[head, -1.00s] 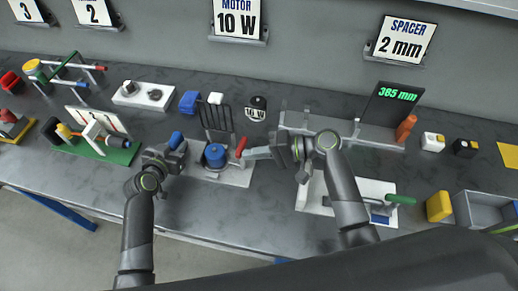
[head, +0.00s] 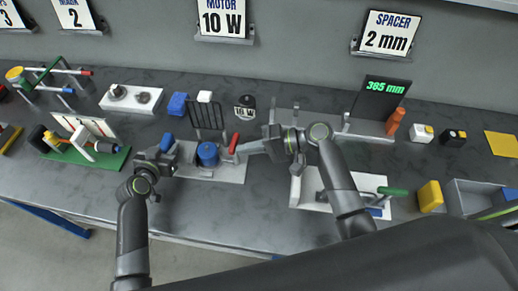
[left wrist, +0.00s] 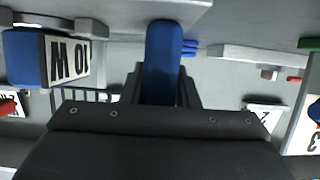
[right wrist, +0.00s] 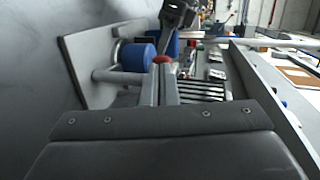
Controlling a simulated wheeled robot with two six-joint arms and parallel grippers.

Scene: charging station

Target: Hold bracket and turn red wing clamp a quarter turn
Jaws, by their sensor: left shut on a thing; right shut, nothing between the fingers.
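The fixture plate (head: 228,172) carries a blue cylinder (head: 207,154) near its middle. A blue handle (head: 167,142) stands at its left side. My left gripper (head: 166,153) is shut on this blue handle, which also shows between the fingers in the left wrist view (left wrist: 163,60). The red wing clamp (head: 234,142) stands tilted right of the cylinder. My right gripper (head: 242,149) is shut and empty, its tips close beside the red clamp. In the right wrist view the red clamp (right wrist: 163,60) shows just beyond the fingertips; I cannot tell whether they touch.
A dark wire rack (head: 207,115) rises behind the cylinder. A black-and-white knob (head: 245,106) is behind right. A green board (head: 90,157) lies left, and a white fixture with a green handle (head: 392,191) lies right. The front strip of the bench is mostly clear.

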